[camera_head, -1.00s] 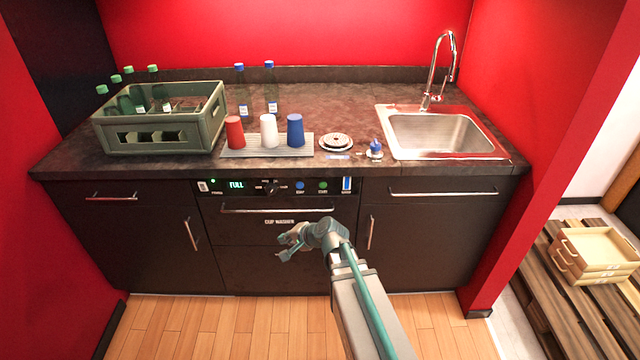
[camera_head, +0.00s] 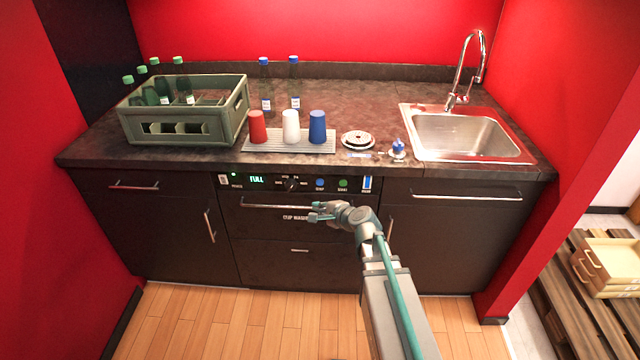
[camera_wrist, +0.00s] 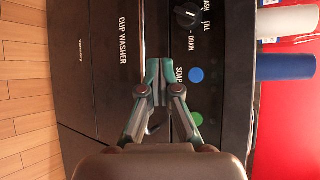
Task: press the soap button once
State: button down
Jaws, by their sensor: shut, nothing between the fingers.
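The blue soap button (camera_head: 320,184) is on the dark control panel of the cup washer (camera_head: 295,215), under the counter edge. In the wrist view the blue button (camera_wrist: 196,75), with the word SOAP beside it, is just right of my fingertips. My gripper (camera_head: 314,211) is shut and empty, in front of the washer at about its handle's height and below the button in the head view. The wrist view shows my gripper (camera_wrist: 161,74) with its fingertips together. The button is not covered.
A green button (camera_head: 343,184) sits right of the blue one, and a black knob (camera_head: 291,184) sits left. The washer's bar handle (camera_head: 275,206) runs below the panel. Cups stand on a ribbed tray (camera_head: 290,147) on the counter above.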

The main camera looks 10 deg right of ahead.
jog(key=shift+w+d+p, duration=0.15)
jog(key=shift+w+d, duration=0.2)
jog(key=shift+w, duration=1.05)
jog(key=shift+w+d+p, duration=0.2)
jog(key=shift+w+d, duration=0.2)
jog(key=shift+w, duration=0.95)
jog(key=shift+w+d+p, duration=0.15)
jog(key=shift+w+d, duration=0.2)
jog(key=shift+w, duration=1.05)
jog(key=shift+w, duration=0.2)
jog(key=shift+w+d, duration=0.1)
jog(key=shift+w, duration=0.1)
jog(key=shift+w+d, duration=0.1)
jog(key=shift+w, duration=0.3)
jog(key=shift+s, duration=0.2)
jog(key=shift+s+a+b, duration=0.2)
jog(key=shift+s+b, duration=0.15)
jog(key=shift+s, duration=0.25)
jog(key=s, duration=0.2)
jog(key=s+a+b, duration=0.1)
jog(key=s, duration=0.2)
jog(key=shift+a, duration=0.15)
